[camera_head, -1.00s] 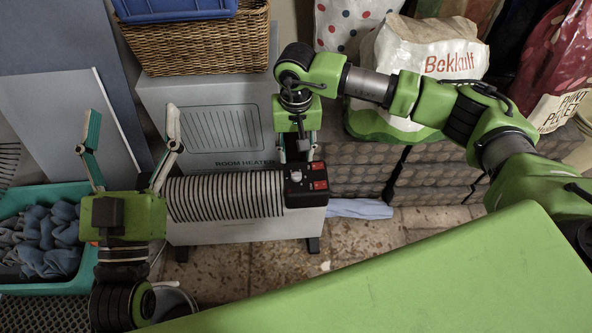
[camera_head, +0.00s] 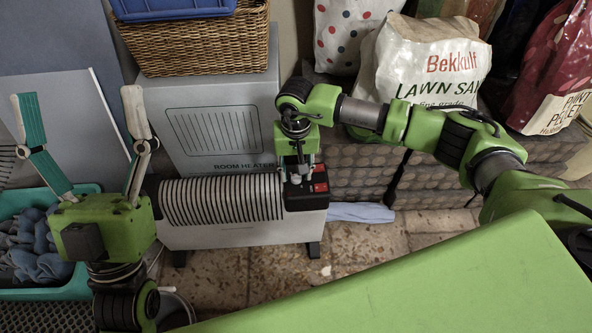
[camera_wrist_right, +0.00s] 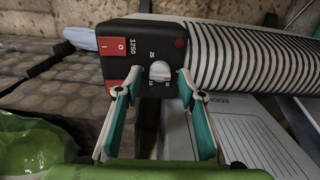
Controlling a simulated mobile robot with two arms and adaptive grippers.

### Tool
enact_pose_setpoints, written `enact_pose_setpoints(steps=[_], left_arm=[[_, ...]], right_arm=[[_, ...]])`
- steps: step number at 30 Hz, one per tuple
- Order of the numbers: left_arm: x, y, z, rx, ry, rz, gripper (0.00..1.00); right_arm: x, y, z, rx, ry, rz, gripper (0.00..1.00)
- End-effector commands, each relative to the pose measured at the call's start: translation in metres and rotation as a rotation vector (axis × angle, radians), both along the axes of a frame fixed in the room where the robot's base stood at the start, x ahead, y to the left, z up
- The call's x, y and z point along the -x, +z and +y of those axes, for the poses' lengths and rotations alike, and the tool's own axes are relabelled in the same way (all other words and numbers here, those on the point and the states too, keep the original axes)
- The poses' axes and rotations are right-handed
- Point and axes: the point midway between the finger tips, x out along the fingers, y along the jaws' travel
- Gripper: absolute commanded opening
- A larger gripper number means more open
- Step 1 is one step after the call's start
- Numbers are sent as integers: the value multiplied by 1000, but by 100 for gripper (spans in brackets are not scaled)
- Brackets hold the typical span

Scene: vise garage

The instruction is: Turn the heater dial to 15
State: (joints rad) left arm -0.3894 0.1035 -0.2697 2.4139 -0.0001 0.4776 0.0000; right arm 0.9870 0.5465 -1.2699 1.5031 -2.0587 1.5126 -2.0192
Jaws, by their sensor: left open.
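The heater (camera_head: 225,200) is a white ribbed radiator with a black control panel (camera_head: 305,200) at its right end. In the right wrist view, the panel (camera_wrist_right: 115,65) shows red switches and a white dial (camera_wrist_right: 160,71) with small numbers around it; the setting is too small to read. My right gripper (camera_head: 297,180) points down over the panel. In the wrist view its fingers (camera_wrist_right: 160,88) are apart, one on each side of the dial, with gaps visible. My left gripper (camera_head: 80,103) is open and empty, raised left of the heater, fingers pointing up.
A room heater box (camera_head: 215,120) stands behind the heater, with a wicker basket (camera_head: 200,50) above it. A teal crate of cloths (camera_head: 85,190) is at the left. Sacks (camera_head: 425,65) stand at the back right. Tiled floor in front is clear.

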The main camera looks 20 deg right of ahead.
Motion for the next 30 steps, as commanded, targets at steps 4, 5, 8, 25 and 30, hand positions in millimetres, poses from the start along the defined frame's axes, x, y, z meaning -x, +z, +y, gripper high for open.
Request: enact_pose_setpoints(steps=[4,5,8,25,30], left_arm=[[0,0,0,0,0,1,78],[0,0,0,0,0,1,78],[0,0,0,0,0,1,78],[-11,-6,-2,-17,2,57,78],[-23,-18,-2,-40,10,129,78]], right_arm=[[0,0,0,0,0,0,0],[0,0,0,0,0,0,0],[0,0,0,0,-1,0,0],[0,1,-1,1,-235,-1,0],[0,1,-2,1,-394,-1,0]])
